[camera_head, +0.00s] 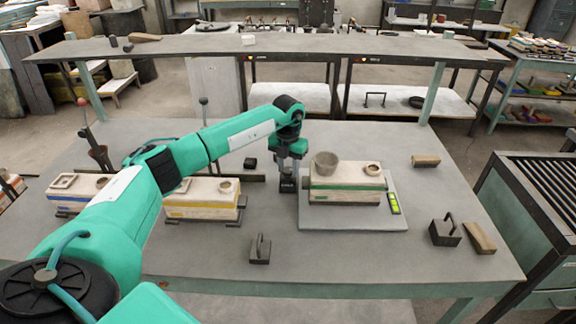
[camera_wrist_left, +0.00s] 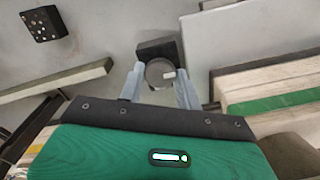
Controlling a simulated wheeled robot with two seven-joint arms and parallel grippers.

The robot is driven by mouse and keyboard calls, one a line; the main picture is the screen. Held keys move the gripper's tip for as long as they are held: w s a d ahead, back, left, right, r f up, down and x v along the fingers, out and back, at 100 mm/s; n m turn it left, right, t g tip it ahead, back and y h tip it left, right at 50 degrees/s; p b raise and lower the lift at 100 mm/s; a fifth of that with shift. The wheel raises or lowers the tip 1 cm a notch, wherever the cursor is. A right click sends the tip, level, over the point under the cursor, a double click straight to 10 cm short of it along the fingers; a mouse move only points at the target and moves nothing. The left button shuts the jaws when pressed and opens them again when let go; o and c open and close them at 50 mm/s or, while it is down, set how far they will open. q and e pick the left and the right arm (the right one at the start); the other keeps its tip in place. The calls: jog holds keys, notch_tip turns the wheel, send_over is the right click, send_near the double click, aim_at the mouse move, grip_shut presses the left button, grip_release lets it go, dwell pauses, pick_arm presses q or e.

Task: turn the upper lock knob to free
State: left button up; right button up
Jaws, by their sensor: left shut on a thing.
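The lock knob (camera_wrist_left: 160,73) is a round grey disc with a pale mark, seen in the left wrist view in front of a dark block. My left gripper (camera_wrist_left: 159,88) has one finger on each side of it and is shut on it. In the head view the left gripper (camera_head: 287,168) points down at a dark stand (camera_head: 287,186), just left of the green-striped mould box (camera_head: 345,196). The knob is hidden by the gripper there. I cannot tell from these frames how far it is turned. My right gripper is not in view.
The green-striped box stands on a grey plate (camera_head: 350,222) with a green indicator (camera_head: 394,203). A yellow-striped box (camera_head: 203,210) stands to the left. A small black block (camera_head: 250,163) lies near the gripper. A dark handled weight (camera_head: 260,248) stands in front. The table's front middle is otherwise clear.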

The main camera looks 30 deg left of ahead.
aim_at(288, 169)
pick_arm(q)
jog(key=shift+n, duration=0.4)
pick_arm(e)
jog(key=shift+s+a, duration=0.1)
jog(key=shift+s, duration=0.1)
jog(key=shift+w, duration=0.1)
pick_arm(q)
jog(key=o, duration=1)
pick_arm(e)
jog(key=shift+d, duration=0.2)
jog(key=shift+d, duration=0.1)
pick_arm(q)
jog(key=shift+r, duration=0.25)
notch_tip(288, 169, up, 13)
jog(key=b, duration=0.2)
jog(key=shift+r, duration=0.2)
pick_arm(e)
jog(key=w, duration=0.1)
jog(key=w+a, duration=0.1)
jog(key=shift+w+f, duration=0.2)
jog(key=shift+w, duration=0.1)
